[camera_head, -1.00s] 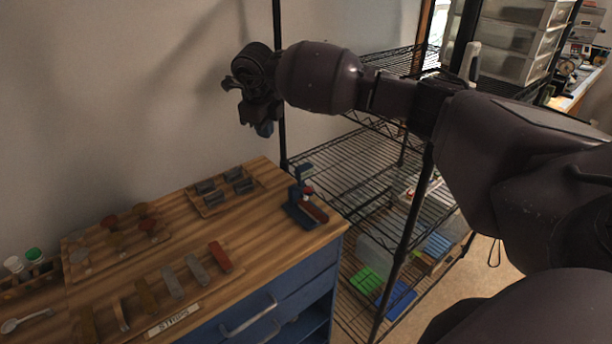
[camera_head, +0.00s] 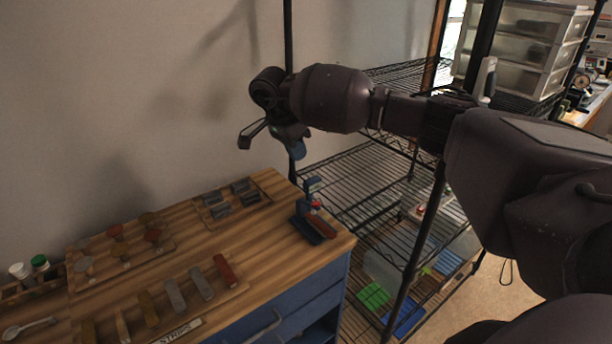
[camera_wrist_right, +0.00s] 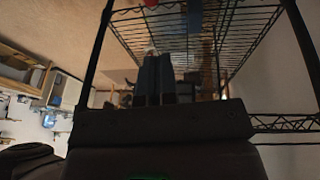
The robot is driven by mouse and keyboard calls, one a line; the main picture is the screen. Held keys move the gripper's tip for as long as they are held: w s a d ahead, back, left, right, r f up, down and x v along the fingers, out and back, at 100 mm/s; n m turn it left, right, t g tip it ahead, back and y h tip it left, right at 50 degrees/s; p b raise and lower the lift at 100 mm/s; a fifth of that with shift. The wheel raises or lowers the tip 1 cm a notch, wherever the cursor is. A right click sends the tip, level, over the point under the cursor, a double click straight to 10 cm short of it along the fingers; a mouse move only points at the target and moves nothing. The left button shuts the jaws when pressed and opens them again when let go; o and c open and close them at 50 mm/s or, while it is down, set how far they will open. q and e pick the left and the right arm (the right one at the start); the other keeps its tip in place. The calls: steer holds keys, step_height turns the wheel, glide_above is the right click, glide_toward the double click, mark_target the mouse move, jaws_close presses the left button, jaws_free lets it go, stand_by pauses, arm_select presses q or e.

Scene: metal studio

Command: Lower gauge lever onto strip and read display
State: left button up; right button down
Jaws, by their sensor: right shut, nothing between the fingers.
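The blue gauge (camera_head: 303,227) stands at the right rear corner of the wooden bench top, with an upright post and a small head (camera_head: 313,185). A reddish-brown strip (camera_head: 323,228) lies at its right side; whether it is under the lever I cannot tell. The lever and display are too small to make out. My right gripper (camera_head: 298,150) is above and behind the gauge, apart from it, shut and empty. Its two fingers lie side by side in the right wrist view (camera_wrist_right: 154,80). My left gripper is not in view.
A tray labelled STRIPS (camera_head: 175,331) holds several coloured strips. A rack of dark blocks (camera_head: 208,218) and a tray of knobbed pieces (camera_head: 150,256) lie behind. Wire shelving (camera_head: 345,185) stands close right of the bench. A wall is behind.

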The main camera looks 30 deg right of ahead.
steer(key=b, duration=0.4)
glide_above(317, 206)
steer(key=w, duration=0.3)
step_height(317, 206, down, 10)
steer(key=shift+a+r, duration=0.1)
steer(key=shift+a, duration=0.05)
steer(key=shift+s+f, duration=0.35)
steer(key=shift+f, duration=0.5)
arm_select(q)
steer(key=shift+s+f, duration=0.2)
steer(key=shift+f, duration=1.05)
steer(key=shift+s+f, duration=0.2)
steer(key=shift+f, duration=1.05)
arm_select(e)
steer(key=shift+s+f, duration=0.25)
steer(key=shift+f, duration=0.35)
